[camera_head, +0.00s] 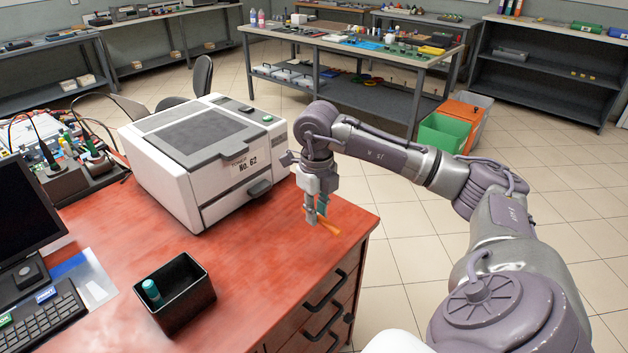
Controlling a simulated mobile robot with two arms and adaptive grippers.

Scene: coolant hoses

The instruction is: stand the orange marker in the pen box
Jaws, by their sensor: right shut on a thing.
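The orange marker (328,226) is at the right part of the red desk, between the fingertips of my right gripper (316,219). My right gripper points down and is shut on the marker. I cannot tell whether the marker touches the desk. The pen box (190,318) is a black open box at the front of the desk, left of the marker. A teal pen or marker (151,290) stands in its left part. My left gripper is not in view.
A white machine marked No. 62 (205,160) stands on the red desk (255,265), behind the pen box and left of my gripper. A keyboard (45,320) and monitor (25,220) are at the left. The desk between pen box and marker is clear.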

